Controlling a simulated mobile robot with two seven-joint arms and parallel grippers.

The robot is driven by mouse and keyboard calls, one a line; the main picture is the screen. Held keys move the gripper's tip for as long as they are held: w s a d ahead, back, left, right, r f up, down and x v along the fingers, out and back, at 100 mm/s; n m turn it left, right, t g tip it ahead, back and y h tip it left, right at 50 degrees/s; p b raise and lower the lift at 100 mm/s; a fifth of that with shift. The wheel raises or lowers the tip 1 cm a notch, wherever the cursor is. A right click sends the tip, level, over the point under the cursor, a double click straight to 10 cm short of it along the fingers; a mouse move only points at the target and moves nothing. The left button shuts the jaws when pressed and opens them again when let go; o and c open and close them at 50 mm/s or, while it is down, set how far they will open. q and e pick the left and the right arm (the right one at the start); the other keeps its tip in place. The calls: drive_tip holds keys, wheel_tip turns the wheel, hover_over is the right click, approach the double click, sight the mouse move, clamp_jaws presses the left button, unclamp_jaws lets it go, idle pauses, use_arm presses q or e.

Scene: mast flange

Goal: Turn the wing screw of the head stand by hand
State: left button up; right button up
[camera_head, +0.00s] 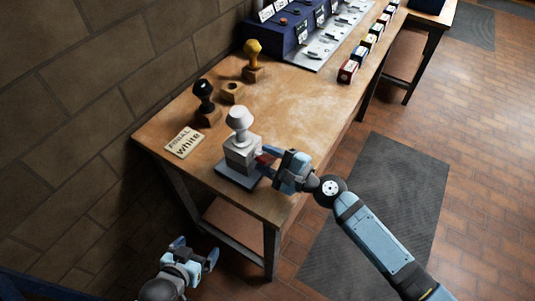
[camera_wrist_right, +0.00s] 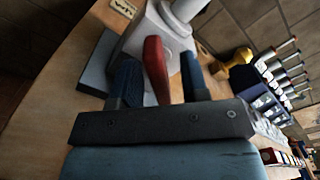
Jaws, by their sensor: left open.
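The head stand (camera_head: 243,155) is a light block on a dark grey base plate at the near end of the wooden bench, with a white rounded head (camera_head: 239,124) on top. Its red wing screw (camera_head: 265,160) sticks out of the right side; in the right wrist view the red wing (camera_wrist_right: 156,68) stands upright between my fingers. My right gripper (camera_head: 272,160) is at the stand, its fingers (camera_wrist_right: 158,82) on both sides of the wing, with a visible gap on the wing's right. My left gripper (camera_head: 194,250) is open and empty, low in front of the bench's near end.
A card reading "white" (camera_head: 185,143), a black knob-shaped piece (camera_head: 204,95), a yellow one (camera_head: 253,58) and a wooden block with a hole (camera_head: 232,92) stand left and behind. A blue console (camera_head: 290,30) and several small boxes (camera_head: 348,71) are further back. The bench's middle is clear.

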sight(272, 162)
drive_tip(key=v, duration=0.3)
drive_tip(key=shift+s+d+f+b, duration=0.1)
drive_tip(key=shift+s+d+b, duration=0.05)
drive_tip(key=shift+d+b, duration=0.15)
drive_tip(key=shift+s+d, duration=0.35)
drive_tip(key=shift+d, duration=0.25)
